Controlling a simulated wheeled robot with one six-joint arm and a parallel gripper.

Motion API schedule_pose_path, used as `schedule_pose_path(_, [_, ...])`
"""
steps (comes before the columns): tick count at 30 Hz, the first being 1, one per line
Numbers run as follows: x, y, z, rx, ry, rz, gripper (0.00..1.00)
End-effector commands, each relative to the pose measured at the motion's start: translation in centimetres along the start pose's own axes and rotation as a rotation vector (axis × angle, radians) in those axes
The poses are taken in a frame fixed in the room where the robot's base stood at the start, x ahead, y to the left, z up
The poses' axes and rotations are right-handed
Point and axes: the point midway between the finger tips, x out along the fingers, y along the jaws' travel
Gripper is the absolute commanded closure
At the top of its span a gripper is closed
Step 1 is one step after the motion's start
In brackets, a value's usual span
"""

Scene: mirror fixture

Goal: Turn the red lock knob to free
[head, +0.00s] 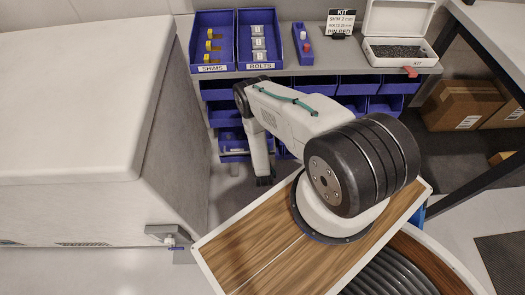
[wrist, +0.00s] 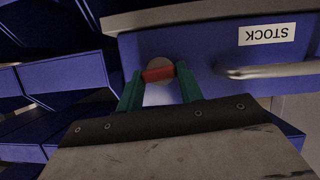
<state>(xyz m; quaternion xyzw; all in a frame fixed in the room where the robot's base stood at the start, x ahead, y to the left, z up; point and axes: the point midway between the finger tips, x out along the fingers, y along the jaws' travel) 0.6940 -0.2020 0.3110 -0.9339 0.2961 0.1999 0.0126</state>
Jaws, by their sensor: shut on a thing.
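The red lock knob (wrist: 158,74) shows in the wrist view as a short red bar in front of a round pale metal disc, on the blue front of a drawer (wrist: 205,48) with a STOCK label that appears upside down. My gripper (wrist: 159,84) has a green finger on each side of the knob and is shut on it. In the head view the knob cannot be made out; my arm reaches down in front of the blue bins, and the fingers are not clear there.
A grey handle (wrist: 268,70) sits on the drawer front, right of the knob. A large white cabinet (head: 75,110) stands at left.

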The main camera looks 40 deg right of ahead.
Motion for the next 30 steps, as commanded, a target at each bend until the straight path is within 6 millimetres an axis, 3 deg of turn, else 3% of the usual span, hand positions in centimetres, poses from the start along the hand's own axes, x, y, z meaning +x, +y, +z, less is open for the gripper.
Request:
schedule_pose_path(22, [0.00,-0.23,0.02,0.101,-0.001,-0.052,0.86])
schedule_pose_path(23, [0.00,-0.23,0.01,0.101,-0.001,-0.052,0.58])
schedule_pose_path(24, [0.00,-0.21,0.01,0.101,0.000,-0.051,0.47])
schedule_pose_path(25, [0.00,-0.18,0.01,0.101,0.000,-0.050,0.42])
schedule_pose_path(30, [0.07,0.12,0.01,0.102,0.000,-0.044,0.42])
